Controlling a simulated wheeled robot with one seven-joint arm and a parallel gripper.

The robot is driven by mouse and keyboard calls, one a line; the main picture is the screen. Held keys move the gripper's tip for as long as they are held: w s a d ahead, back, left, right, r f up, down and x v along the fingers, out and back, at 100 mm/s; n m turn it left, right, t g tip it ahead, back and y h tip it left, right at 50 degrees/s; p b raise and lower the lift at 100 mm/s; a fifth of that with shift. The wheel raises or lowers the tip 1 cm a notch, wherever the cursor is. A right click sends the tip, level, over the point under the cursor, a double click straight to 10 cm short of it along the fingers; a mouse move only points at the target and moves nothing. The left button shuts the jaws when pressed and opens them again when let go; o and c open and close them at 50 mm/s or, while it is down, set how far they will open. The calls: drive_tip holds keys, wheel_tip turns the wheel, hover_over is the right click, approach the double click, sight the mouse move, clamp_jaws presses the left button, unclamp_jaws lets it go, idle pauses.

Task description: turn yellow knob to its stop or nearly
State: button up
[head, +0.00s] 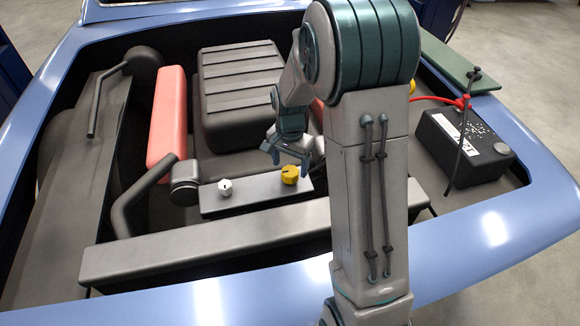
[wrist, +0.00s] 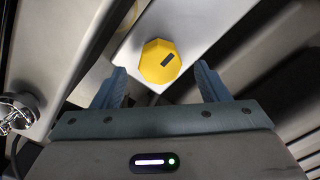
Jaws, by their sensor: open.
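The yellow knob (head: 290,174) sits on the right part of a narrow grey panel (head: 255,192) in the engine bay. In the wrist view the yellow knob (wrist: 160,61) is faceted, with a dark mark on its top pointing up and to the right. My gripper (head: 289,156) is just above and behind the knob in the head view. In the wrist view its two blue-grey fingers (wrist: 161,84) are spread apart, with the knob ahead of and between them. The fingers appear clear of the knob. Nothing is held.
A white knob (head: 225,187) stands on the panel's left part. A ribbed dark engine block (head: 240,85) and a red cover (head: 167,115) lie behind. A black battery (head: 465,145) with a red cable is at the right. A grey crossbar (head: 200,250) runs in front.

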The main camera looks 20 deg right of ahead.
drive_tip(key=shift+f, duration=1)
drive_tip(key=c, duration=1)
